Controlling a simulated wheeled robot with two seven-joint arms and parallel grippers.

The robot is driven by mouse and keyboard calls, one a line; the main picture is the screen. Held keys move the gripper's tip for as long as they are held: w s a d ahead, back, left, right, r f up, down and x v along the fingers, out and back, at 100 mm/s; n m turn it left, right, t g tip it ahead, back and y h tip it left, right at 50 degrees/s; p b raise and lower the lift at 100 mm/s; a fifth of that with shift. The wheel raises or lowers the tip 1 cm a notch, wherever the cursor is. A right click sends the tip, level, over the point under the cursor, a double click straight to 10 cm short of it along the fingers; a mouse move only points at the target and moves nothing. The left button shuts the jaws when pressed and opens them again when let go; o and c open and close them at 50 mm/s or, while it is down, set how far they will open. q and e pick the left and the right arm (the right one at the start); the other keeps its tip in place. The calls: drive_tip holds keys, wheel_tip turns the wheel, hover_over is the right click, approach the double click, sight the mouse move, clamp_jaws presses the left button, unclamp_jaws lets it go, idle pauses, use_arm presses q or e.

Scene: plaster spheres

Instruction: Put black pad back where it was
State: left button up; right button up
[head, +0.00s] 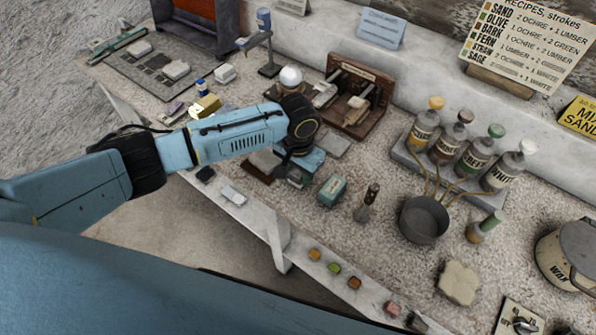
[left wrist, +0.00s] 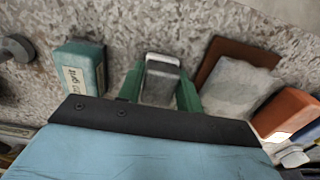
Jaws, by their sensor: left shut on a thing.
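My left gripper (head: 300,168) is low over the worktable, left of a teal box. In the left wrist view its green fingers (left wrist: 160,88) are shut on a small grey block (left wrist: 160,82) with a paler end. I cannot tell whether this block is the black pad. The head view mostly hides it behind the gripper. A small black pad-like piece (head: 205,174) lies near the table's front edge, beside a white piece (head: 233,195). A grey mat (head: 118,67) at the back left carries dark and pale pads. My right gripper is not in view.
The teal box (head: 332,190) stands close right of my left gripper; it also shows in the left wrist view (left wrist: 85,68). A brown board (left wrist: 240,52) lies on the other side. A wooden rack (head: 355,95) stands behind. Bottles and a pot (head: 424,222) stand right.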

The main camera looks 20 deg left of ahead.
sight(298, 172)
use_arm(q)
drive_tip(key=shift+f, duration=0.1)
drive_tip(key=o, duration=0.9)
wheel_tip(298, 172, up, 12)
drive_tip(key=shift+r+p, duration=0.15)
drive_tip(key=shift+p, duration=0.5)
